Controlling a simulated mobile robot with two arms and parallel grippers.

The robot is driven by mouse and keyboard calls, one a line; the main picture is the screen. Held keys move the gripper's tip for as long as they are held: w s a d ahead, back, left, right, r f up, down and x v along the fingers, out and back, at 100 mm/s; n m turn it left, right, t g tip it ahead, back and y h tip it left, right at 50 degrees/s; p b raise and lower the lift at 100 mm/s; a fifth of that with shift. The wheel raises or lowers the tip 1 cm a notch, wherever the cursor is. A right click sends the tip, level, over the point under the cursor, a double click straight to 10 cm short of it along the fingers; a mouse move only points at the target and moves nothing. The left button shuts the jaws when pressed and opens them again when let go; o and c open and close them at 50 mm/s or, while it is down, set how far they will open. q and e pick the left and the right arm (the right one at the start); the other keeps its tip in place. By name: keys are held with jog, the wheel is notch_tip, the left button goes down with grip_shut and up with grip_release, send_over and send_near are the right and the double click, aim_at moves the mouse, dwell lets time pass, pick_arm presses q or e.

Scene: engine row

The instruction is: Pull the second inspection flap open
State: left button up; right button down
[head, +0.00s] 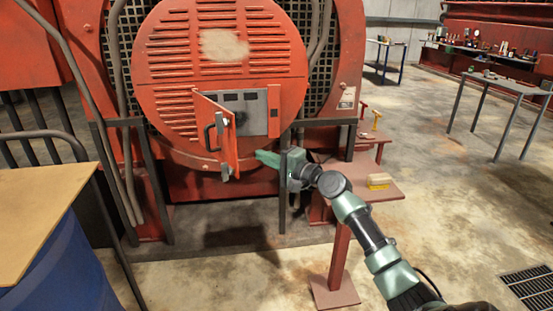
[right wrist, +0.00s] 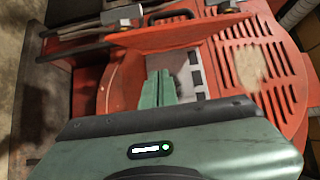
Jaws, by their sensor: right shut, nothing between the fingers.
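The inspection flap (head: 226,143) is a red-orange panel on the round louvred cover of the red engine. It stands swung outward at the left of a rectangular opening (head: 247,108) with a grey panel inside. A dark handle (head: 209,137) is on the flap's left face. My right gripper (head: 262,157) is shut and empty, to the right of the flap's lower part and below the opening. In the right wrist view its closed green fingers (right wrist: 160,86) point toward the cover, and the flap (right wrist: 165,38) lies beyond them, apparently apart. My left gripper is out of view.
A red pedestal stand (head: 375,188) with a yellow-based block (head: 378,181) is close to my right arm. Dark rail posts (head: 155,190) stand before the engine. A tan-topped table (head: 35,215) is at left. Open floor lies at right, before a workbench (head: 510,84).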

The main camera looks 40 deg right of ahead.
jog(key=w+a+p, duration=0.1)
jog(key=a, duration=0.2)
jog(key=w+a+p, duration=0.1)
jog(key=shift+w+a+p, duration=0.2)
jog(key=shift+w+p, duration=0.1)
jog(key=shift+p, duration=0.05)
